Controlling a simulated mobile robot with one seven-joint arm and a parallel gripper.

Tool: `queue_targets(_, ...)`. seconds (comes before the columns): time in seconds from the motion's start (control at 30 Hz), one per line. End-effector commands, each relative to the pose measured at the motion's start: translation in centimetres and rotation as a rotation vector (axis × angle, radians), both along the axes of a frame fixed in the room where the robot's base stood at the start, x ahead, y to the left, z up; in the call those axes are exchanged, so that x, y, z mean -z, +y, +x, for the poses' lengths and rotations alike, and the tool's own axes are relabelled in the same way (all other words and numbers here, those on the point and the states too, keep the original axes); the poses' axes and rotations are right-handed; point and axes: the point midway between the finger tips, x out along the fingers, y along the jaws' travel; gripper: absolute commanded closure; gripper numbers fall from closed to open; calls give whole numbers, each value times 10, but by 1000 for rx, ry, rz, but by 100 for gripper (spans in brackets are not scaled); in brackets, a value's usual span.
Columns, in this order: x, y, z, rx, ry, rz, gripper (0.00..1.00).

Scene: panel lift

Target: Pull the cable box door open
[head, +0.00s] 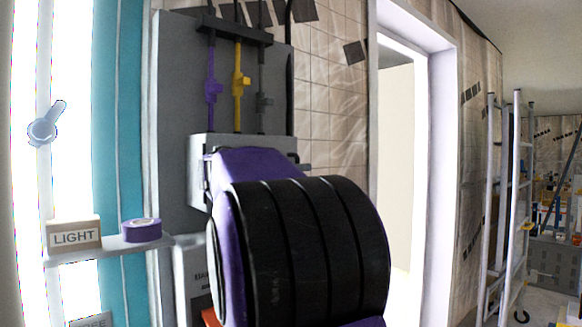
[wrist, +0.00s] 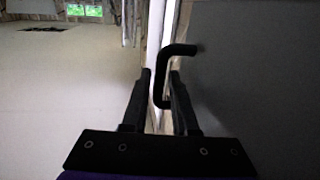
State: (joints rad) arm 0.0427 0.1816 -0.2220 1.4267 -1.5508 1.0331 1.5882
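In the head view a pale grey box (head: 240,143), which looks like the cable box, hangs on a dark grey panel (head: 180,105). Purple, yellow and grey cables run down towards its top. My purple and black arm hides most of its front, and my gripper is hidden there too. In the wrist view a black bent handle (wrist: 160,85) stands out from a flat grey surface (wrist: 255,75), likely the door. My gripper (wrist: 160,73) has one dark finger on each side of the handle's bar. The fingers are apart, with gaps beside the bar.
A shelf (head: 110,248) at left carries a LIGHT-labelled block (head: 74,235) and a purple tape roll (head: 141,230). A white-framed doorway (head: 440,160) is right of the box. A ladder (head: 512,190) stands farther right. Pale open floor (wrist: 70,90) shows left in the wrist view.

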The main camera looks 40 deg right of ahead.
Motion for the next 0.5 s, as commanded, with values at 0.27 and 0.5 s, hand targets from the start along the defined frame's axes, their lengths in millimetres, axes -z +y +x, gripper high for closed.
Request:
queue_targets(0.27,0,0,0,0,0,0,87)
queue_targets(0.5,0,0,0,0,0,0,100)
